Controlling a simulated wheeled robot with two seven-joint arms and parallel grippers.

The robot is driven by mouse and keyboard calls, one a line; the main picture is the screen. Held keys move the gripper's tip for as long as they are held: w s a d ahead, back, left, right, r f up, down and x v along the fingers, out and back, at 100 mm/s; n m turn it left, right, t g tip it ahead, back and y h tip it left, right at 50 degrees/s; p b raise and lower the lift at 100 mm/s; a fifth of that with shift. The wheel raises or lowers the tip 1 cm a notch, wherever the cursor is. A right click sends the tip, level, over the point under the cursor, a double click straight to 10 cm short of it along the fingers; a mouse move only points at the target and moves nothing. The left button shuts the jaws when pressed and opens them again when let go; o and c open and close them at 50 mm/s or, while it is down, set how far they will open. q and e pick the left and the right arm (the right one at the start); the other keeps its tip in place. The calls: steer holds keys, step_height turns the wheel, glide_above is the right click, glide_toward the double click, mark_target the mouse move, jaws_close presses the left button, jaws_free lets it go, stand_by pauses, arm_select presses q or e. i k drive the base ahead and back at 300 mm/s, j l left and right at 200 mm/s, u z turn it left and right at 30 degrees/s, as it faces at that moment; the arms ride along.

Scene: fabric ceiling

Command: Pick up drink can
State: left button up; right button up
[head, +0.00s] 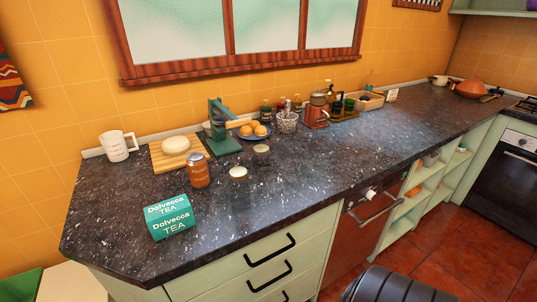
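The drink can (198,170) is orange with a silvery top. It stands upright on the dark speckled counter (290,190), left of the middle of the head view. It is behind a green tea box (169,217) and in front of a wooden board (180,151), apart from the box. A small pale bowl (238,173) is to its right. Neither of my grippers shows in the head view.
A white jug (117,146) stands at the back left. A green juicer (222,131), a plate of oranges (253,131) and several bottles line the back. The counter right of the small bowl is clear. Drawers (270,265) lie below the front edge.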

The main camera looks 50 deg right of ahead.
mark_target(196, 162)
steer(key=z, duration=0.85)
